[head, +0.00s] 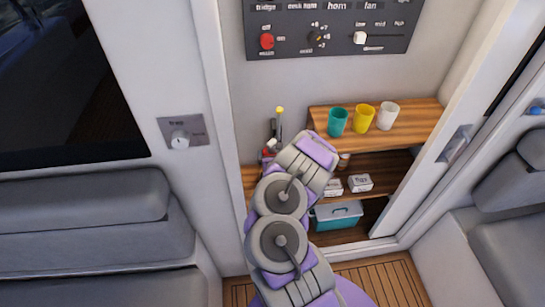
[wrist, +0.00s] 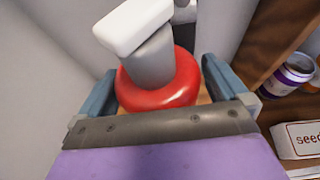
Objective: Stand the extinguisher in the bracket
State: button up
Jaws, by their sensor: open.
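The extinguisher (wrist: 158,92) appears in the wrist view as a round red body with a grey neck and a white top piece. It lies between the two fingers of my gripper (wrist: 160,68), which are apart on its left and right. I cannot tell whether either finger touches it. In the head view my arm covers most of that spot; a small red and white part, probably the extinguisher (head: 269,149), shows beside the arm's end.
Teal, yellow and white cups (head: 363,118) stand on the wooden shelf (head: 415,122). Below are small white boxes (head: 360,183) and a teal cooler box (head: 337,216). A jar (wrist: 292,74) and a "seed" box (wrist: 300,140) are right of my gripper. A yellow-tipped grey object (head: 279,118) stands behind.

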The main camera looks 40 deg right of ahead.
jog(key=p+v, duration=0.5)
jog(key=v, duration=0.7)
jog(key=shift+p, duration=0.35)
jog(key=shift+r, duration=0.1)
jog(key=shift+a, duration=0.1)
